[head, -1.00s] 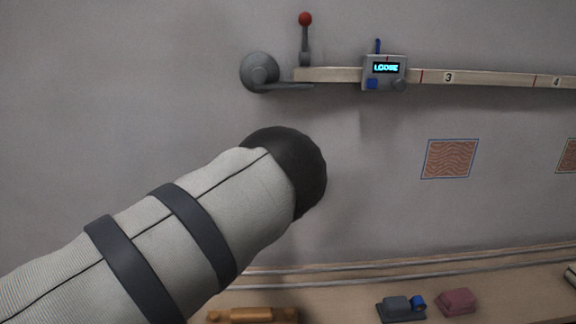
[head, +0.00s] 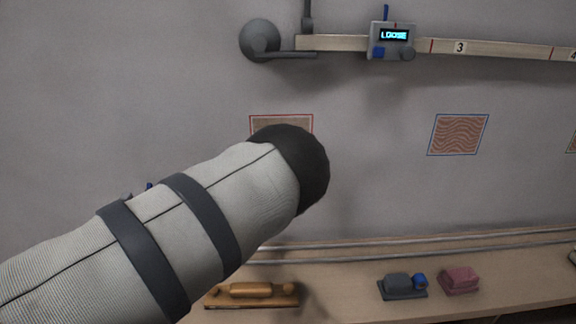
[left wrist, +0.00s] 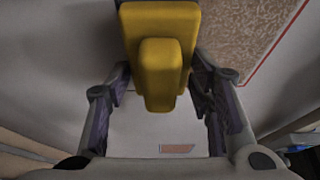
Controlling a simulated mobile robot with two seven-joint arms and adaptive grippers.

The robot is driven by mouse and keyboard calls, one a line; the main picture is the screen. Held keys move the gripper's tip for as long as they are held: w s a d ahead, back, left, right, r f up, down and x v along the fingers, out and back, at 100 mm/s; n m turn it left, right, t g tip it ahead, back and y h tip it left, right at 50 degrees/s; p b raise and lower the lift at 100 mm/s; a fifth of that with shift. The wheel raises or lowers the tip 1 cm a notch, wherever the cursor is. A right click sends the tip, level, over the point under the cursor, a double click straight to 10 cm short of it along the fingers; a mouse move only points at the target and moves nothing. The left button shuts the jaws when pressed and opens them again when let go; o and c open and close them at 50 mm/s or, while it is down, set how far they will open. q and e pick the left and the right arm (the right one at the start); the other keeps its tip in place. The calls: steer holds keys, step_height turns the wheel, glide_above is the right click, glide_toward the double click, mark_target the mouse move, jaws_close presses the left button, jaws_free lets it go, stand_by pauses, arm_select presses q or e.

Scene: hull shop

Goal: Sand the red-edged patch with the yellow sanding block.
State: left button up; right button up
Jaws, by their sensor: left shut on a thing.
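The red-edged patch (head: 281,124) is on the grey wall in the head view, with its lower part hidden behind my left arm. In the left wrist view the patch (left wrist: 238,38) is at the upper right, brown and speckled, with part of its red edge showing. My left gripper (left wrist: 162,85) is shut on the yellow sanding block (left wrist: 160,22). The block overlaps the patch's left part in that view; I cannot tell whether it touches the surface. In the head view, my arm hides the gripper and block. My right gripper is not in view.
A blue-edged patch (head: 458,135) with wavy lines is to the right. A numbered rail (head: 485,48) with a box reading LOOSE (head: 392,41) runs above. A wooden tool (head: 252,293), a grey tool (head: 402,286) and a pink block (head: 459,280) lie on the shelf below.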

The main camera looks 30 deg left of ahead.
arm_select(q)
steer(key=shift+w+r+p, duration=0.1)
steer(key=shift+r+p, duration=0.75)
steer(key=shift+r, duration=2.5)
steer(key=shift+a+r+p, duration=0.1)
steer(key=shift+r+p, duration=0.35)
steer(key=shift+r, duration=1.15)
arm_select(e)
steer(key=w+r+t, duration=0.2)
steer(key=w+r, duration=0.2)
arm_select(q)
steer(key=shift+f+b, duration=0.7)
steer(key=shift+f, duration=1.5)
steer(key=shift+f+b, duration=1.1)
steer(key=shift+f, duration=2.4)
steer(key=shift+r, duration=0.2)
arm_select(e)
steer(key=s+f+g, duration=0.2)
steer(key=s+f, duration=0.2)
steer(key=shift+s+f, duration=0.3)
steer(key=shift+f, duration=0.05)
arm_select(q)
steer(key=o, duration=0.4)
steer(key=shift+r, duration=0.1)
steer(key=c, duration=0.4)
